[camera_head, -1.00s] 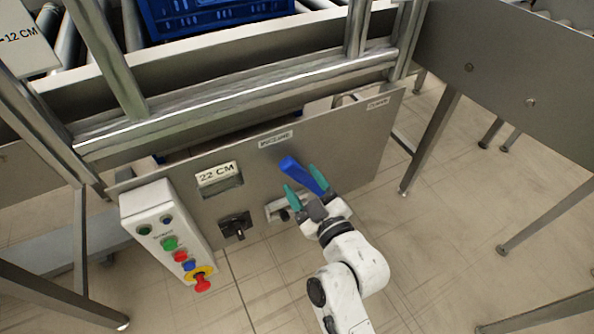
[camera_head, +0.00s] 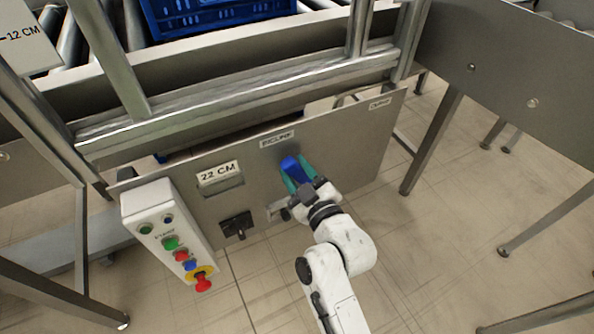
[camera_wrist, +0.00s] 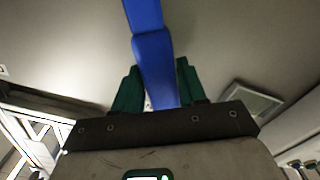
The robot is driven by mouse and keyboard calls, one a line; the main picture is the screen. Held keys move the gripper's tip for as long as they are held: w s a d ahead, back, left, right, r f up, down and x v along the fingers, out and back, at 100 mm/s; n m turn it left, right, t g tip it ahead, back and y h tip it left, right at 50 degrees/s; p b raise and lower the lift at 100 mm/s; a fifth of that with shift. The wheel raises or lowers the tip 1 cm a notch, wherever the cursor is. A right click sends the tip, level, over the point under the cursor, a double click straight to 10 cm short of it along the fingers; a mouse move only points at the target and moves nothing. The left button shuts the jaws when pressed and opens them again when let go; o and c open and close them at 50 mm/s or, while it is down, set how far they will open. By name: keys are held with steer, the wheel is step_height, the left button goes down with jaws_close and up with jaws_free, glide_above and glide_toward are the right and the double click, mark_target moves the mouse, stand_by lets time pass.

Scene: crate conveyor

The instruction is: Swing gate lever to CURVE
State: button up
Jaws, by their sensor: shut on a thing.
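The blue gate lever (camera_head: 289,164) stands out from the grey panel (camera_head: 345,150), below a small label (camera_head: 277,139) whose text is too blurred to read surely. A second label (camera_head: 380,103), also blurred, sits at the panel's upper right. My gripper (camera_head: 298,178) has its green fingers shut on the lever, one on each side. In the wrist view the blue lever (camera_wrist: 156,65) runs up from between the green fingers (camera_wrist: 155,90) of my gripper. The lever's lower end is hidden by the gripper.
A control box (camera_head: 168,240) with coloured buttons hangs at the panel's left. A "22 CM" display (camera_head: 219,173) and a black switch (camera_head: 236,227) sit left of the lever. A blue crate (camera_head: 215,14) is on the conveyor above. Metal legs (camera_head: 430,140) stand at right.

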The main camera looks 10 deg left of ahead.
jaws_close()
steer(key=w+d+r+m+b, duration=0.1)
steer(key=w+d+m, duration=0.1)
steer(key=w+d+m+b, duration=0.1)
steer(key=d+m+b, duration=0.1)
steer(key=d, duration=0.1)
steer(key=w+d+r+m+b, duration=0.1)
steer(key=w+d, duration=0.1)
steer(key=d, duration=0.1)
steer(key=shift+w+d+r+m, duration=0.15)
steer(key=shift+w+r+m, duration=0.15)
steer(key=shift+w+m, duration=0.1)
steer(key=w+d+m+b, duration=0.1)
steer(key=d, duration=0.1)
steer(key=w+d+f+m+b, duration=0.1)
steer(key=w+d+m, duration=0.1)
steer(key=w+d+f+m+b, duration=0.1)
steer(key=d+m, duration=0.1)
steer(key=d, duration=0.1)
steer(key=shift+w+d, duration=0.1)
steer(key=shift+w, duration=0.25)
steer(key=shift+w+d+f+m+b, duration=0.35)
steer(key=shift+w+d+m+b, duration=0.15)
steer(key=shift+d+m, duration=0.25)
steer(key=o, duration=0.6)
jaws_free()
steer(key=shift+f, duration=0.1)
steer(key=shift+o, duration=0.3)
